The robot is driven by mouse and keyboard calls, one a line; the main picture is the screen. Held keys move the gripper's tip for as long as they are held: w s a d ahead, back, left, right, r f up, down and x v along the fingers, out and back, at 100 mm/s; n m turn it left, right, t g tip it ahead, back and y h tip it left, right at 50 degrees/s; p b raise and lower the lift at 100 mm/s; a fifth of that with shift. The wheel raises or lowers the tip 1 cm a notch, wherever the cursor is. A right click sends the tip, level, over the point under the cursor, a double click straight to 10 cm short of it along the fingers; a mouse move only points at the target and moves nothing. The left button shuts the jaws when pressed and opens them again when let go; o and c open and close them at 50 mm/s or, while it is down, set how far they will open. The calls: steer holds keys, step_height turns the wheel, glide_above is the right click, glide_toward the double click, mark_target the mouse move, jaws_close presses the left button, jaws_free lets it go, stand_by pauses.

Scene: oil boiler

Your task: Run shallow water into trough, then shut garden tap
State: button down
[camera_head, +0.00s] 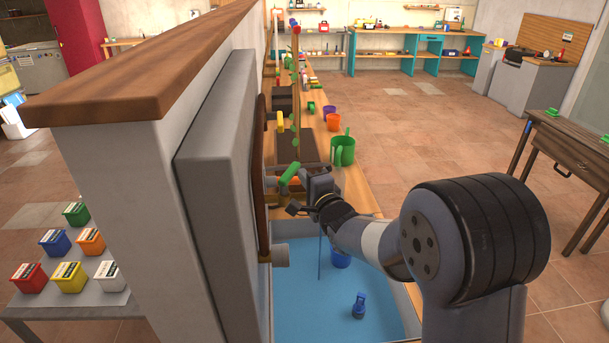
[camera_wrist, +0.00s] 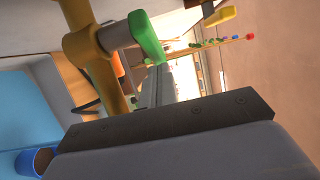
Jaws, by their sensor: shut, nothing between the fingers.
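The garden tap shows in the wrist view as a brass body (camera_wrist: 88,45) with a green lever (camera_wrist: 147,38). In the head view the green lever (camera_head: 290,172) sticks out from the wall. The trough (camera_head: 300,312) lies below, with a blue interior. A thin blue vertical line (camera_head: 320,258) hangs over it; I cannot tell whether it is running water. The water level is unclear.
A blue cup (camera_head: 341,259) and a small blue object (camera_head: 359,305) are in the trough. A green watering can (camera_head: 343,150) stands on the bench behind my gripper. The thick wall (camera_head: 215,170) closes off the left. The tiled floor to the right has free room.

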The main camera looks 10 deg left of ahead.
steer(key=shift+a, duration=0.15)
steer(key=shift+b+x, duration=0.75)
steer(key=shift+b, duration=0.35)
